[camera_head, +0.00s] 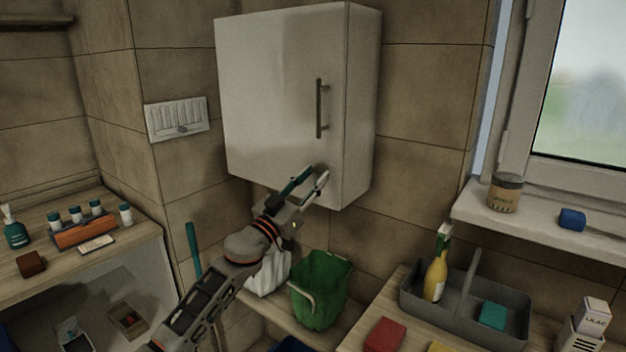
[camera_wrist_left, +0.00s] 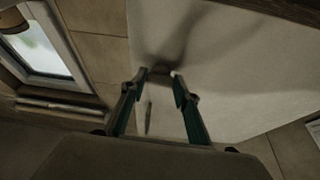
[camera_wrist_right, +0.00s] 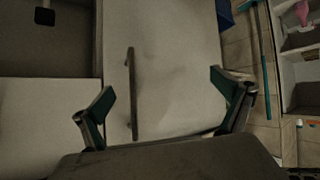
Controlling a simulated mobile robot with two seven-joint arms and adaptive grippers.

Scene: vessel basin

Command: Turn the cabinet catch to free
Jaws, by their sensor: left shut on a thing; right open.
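A white wall cabinet (camera_head: 270,90) hangs with its door closed and a dark vertical bar handle (camera_head: 319,108) near the door's right edge. My left gripper (camera_head: 318,172) reaches up to the lower right of the door front, below the handle. In the left wrist view, its fingertips (camera_wrist_left: 160,74) are shut on a small dark piece at the door face, apparently the catch (camera_wrist_left: 160,70); the fingers mostly hide it, so its angle cannot be told. My right gripper (camera_wrist_right: 162,85) is open and empty, seen only in the right wrist view.
A pale door with a bar handle (camera_wrist_right: 131,95) faces the right gripper. Below the wall cabinet are a green bucket (camera_head: 318,292) and a counter with a grey caddy (camera_head: 465,318). A window sill (camera_head: 540,226) lies right; a white switch panel (camera_head: 177,119) left.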

